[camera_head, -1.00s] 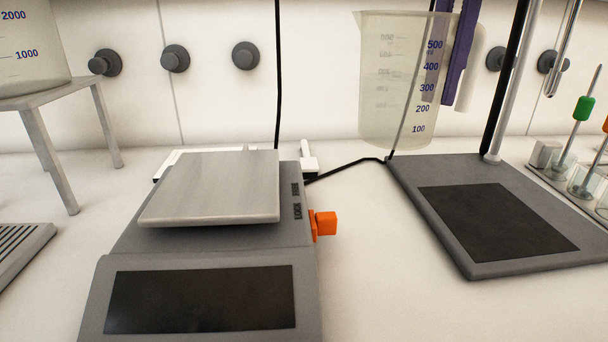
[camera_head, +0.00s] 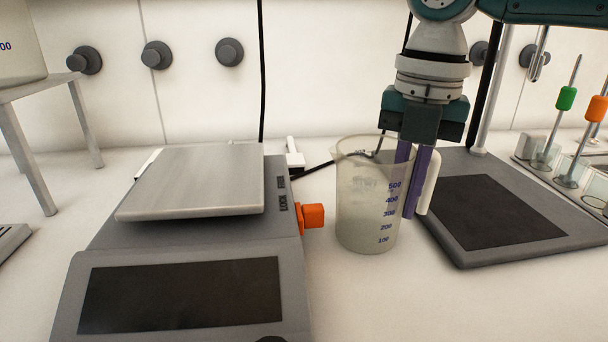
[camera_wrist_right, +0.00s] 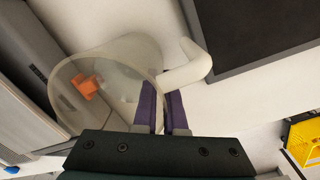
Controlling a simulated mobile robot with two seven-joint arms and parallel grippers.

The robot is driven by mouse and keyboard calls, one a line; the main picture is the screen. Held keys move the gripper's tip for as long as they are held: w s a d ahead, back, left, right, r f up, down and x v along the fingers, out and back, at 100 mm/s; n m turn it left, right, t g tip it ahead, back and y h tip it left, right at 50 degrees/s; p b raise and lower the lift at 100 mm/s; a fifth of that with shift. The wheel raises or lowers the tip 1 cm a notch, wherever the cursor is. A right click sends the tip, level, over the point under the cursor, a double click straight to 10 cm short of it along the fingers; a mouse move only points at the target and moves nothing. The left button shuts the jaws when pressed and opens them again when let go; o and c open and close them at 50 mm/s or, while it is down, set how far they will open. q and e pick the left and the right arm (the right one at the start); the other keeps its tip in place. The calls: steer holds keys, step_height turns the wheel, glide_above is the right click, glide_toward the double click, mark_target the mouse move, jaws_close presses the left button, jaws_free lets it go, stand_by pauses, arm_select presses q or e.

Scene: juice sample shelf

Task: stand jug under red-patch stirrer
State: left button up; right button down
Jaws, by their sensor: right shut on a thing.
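The jug (camera_head: 366,215) is a clear, upright beaker-like vessel with blue scale numbers and a white handle. It is between the balance and the grey stand base (camera_head: 455,243); I cannot tell whether its bottom touches the bench. My right gripper (camera_head: 411,200) points down, its purple fingers shut on the jug at its wall beside the handle. The right wrist view shows the jug's round rim (camera_wrist_right: 60,88) and the fingers (camera_wrist_right: 161,108) at its handle side. No red patch shows on any stirrer in view. My left gripper is not in view.
A balance (camera_head: 180,240) with an orange knob (camera_head: 312,216) stands close left of the jug. Stirring rods with green (camera_head: 566,98) and orange (camera_head: 597,108) parts stand in small glasses at right. A cable runs behind the jug. The bench front of the jug is clear.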

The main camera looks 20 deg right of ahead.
steer(key=c, duration=1)
jaws_free()
